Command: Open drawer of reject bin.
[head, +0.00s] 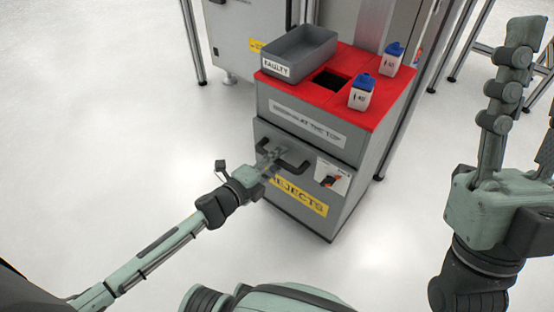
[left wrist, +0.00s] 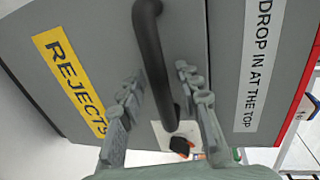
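The grey reject bin (head: 336,215) stands on the floor with a red top. Its drawer front (head: 320,210) has a yellow REJECTS label and appears flush with the body, so the drawer is closed. A black bar handle (head: 296,167) crosses the drawer front. My left gripper (head: 270,156) is at the handle; in the left wrist view the handle (left wrist: 150,50) runs between its two spread fingers (left wrist: 158,85), with a visible gap on each side. My right gripper (head: 530,45) is raised at the right edge, fingers apart and empty, well away from the bin.
A grey FAULTY tray (head: 300,44) and two blue-capped containers (head: 361,92) (head: 391,58) stand on the bin top beside a dark square opening (head: 332,80). A white plate with a knob (head: 331,178) is right of the handle. Floor in front is clear.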

